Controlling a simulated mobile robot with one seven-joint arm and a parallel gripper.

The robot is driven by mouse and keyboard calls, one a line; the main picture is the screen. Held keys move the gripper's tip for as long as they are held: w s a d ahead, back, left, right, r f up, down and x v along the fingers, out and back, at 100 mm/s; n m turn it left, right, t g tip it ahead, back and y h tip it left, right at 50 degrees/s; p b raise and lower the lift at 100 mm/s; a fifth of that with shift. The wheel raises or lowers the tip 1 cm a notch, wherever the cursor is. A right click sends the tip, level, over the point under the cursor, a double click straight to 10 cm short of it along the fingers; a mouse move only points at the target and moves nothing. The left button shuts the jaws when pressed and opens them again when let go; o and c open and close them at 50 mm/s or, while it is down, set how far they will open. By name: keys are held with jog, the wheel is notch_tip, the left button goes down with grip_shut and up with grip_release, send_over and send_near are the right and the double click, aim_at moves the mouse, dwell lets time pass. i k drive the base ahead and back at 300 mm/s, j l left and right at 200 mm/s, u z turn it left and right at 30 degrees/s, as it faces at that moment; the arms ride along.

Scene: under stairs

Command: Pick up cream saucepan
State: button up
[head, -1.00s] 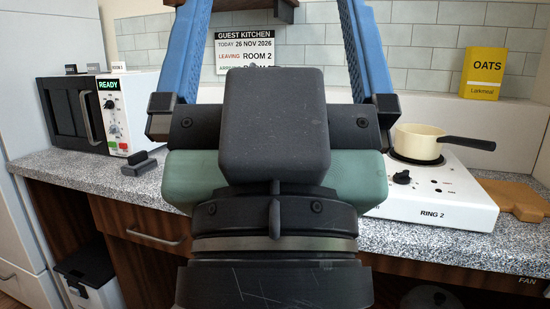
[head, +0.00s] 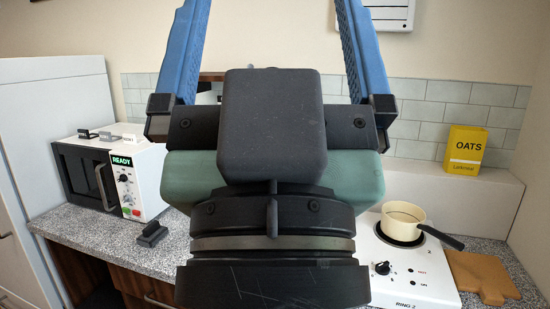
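The cream saucepan (head: 404,219) sits upright on the back-right hob ring of the white cooker (head: 408,280), at the right of the head view. Its dark handle (head: 441,237) points right and toward me. My gripper (head: 270,30) is large in the middle of the view, up in front of the counter and to the left of the saucepan, well apart from it. Its two blue fingers stand wide apart with nothing seen between them. The fingertips run out of the top of the frame.
A microwave reading READY (head: 112,180) stands at the left, with a small dark block (head: 151,234) on the counter beside it. A wooden board (head: 480,274) lies right of the cooker. My gripper hides the counter's middle.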

aim_at(419, 230)
jog(key=i+l+z, duration=0.5)
jog(key=i+z, duration=0.15)
jog(key=i+l+z, duration=0.1)
jog(key=i+z, duration=0.25)
jog(key=i, duration=0.15)
